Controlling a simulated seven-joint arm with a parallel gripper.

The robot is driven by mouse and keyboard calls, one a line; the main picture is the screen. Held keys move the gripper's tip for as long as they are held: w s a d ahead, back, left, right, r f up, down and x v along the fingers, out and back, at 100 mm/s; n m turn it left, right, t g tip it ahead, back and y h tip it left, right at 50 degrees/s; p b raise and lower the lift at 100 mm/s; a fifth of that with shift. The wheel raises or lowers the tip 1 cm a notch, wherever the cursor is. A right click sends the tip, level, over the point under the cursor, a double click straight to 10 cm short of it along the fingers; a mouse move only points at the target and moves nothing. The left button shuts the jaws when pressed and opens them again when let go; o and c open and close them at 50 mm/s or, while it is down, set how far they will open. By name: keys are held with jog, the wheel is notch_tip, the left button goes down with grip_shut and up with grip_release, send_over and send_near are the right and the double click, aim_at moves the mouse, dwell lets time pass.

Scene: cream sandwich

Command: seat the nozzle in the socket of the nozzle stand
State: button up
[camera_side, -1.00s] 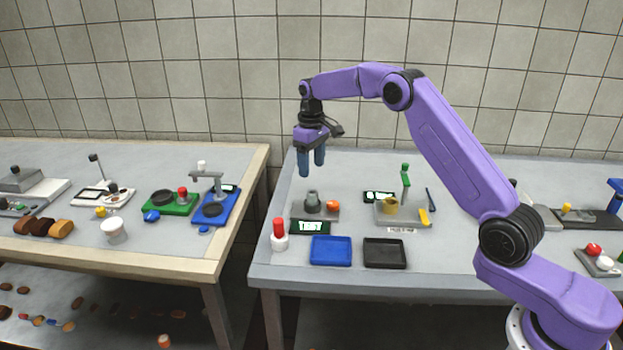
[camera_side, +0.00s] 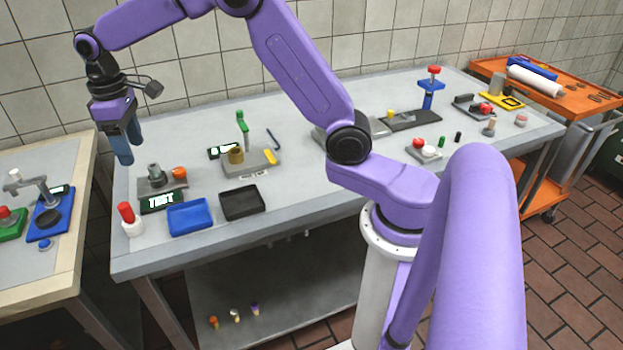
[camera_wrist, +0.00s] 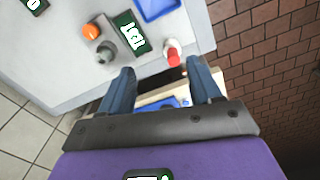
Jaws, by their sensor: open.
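My gripper (camera_side: 128,152) is open and empty, fingers down, at the left edge of the middle table. Its two blue fingers also show in the wrist view (camera_wrist: 160,67), spread apart with nothing between them. A grey plate (camera_side: 146,188) near that table's left end carries an upright grey stepped piece (camera_side: 155,174) and an orange round piece (camera_side: 179,173). A lit display (camera_side: 161,202) reads TEST in front. The grey piece (camera_wrist: 106,52) and orange piece (camera_wrist: 91,31) show in the wrist view, left of the fingers. I cannot tell for certain which part is the nozzle or the stand.
A red-topped white piece (camera_side: 130,219) stands near the left front corner, close to the gripper in the wrist view (camera_wrist: 172,53). Blue (camera_side: 190,217) and black (camera_side: 242,203) trays lie in front. A green-levered fixture (camera_side: 243,136) stands behind. A gap separates the left table (camera_side: 75,245).

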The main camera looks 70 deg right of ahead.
jog(key=s+a+r+n, duration=0.1)
jog(key=s+n, duration=0.1)
jog(key=s, duration=0.8)
jog(key=s+a+n, duration=0.2)
jog(key=s, duration=0.8)
jog(key=s+d+f+n, duration=0.1)
jog(key=s+d, duration=0.2)
jog(key=s, duration=0.5)
jog(key=s+d+f+n, duration=0.1)
jog(key=s+d, duration=0.3)
jog(key=s, duration=0.5)
jog(key=shift+s+d+f+n, duration=0.15)
jog(key=shift+s+f+n, duration=0.1)
jog(key=shift+f+n, duration=0.25)
jog(key=shift+w, duration=0.1)
